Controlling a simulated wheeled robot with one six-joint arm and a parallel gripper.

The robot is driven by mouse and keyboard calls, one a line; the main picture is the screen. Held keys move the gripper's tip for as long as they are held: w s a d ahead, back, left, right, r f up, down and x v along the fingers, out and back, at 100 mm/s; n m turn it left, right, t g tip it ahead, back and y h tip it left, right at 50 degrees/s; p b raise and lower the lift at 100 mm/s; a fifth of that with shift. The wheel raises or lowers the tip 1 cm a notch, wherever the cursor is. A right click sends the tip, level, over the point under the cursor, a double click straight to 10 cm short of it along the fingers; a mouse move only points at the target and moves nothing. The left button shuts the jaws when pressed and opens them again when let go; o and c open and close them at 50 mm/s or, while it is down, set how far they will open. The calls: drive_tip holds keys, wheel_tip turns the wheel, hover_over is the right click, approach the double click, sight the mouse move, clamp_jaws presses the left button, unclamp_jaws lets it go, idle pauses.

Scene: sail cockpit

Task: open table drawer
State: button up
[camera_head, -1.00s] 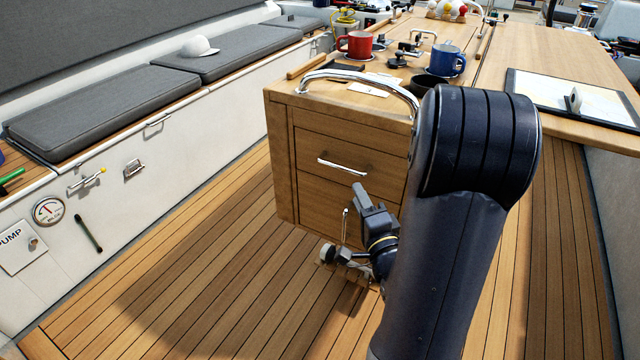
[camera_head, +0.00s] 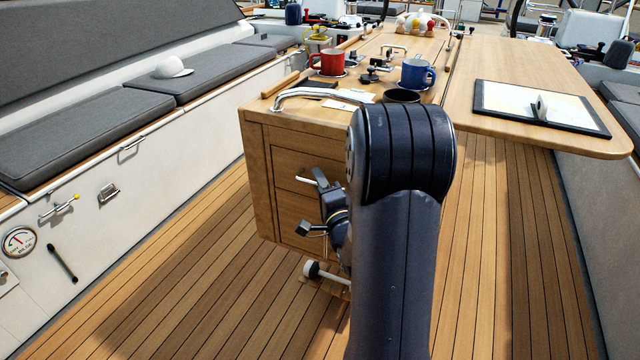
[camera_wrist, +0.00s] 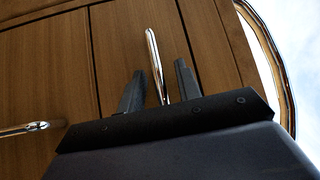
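The wooden table (camera_head: 258,170) has an upper drawer (camera_head: 291,162) on its front, flush with the frame and shut. Its pale metal bar handle (camera_head: 306,181) is partly hidden by my gripper (camera_head: 320,180). In the wrist view the drawer face (camera_wrist: 118,40) is seen turned sideways. There the handle (camera_wrist: 152,50) runs between the two fingers of my gripper (camera_wrist: 160,78), with a gap on each side. My gripper is open and not closed on the bar. How deep the fingers reach around it I cannot tell.
A second handle (camera_wrist: 25,129) is on the lower panel. A curved metal rail (camera_head: 318,93) edges the table top. A red mug (camera_head: 328,62), a blue mug (camera_head: 417,74) and a dark bowl (camera_head: 402,96) stand there. The deck (camera_head: 190,270) left of the table is clear.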

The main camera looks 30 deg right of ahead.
drive_tip(key=shift+c, duration=0.5)
clamp_jaws()
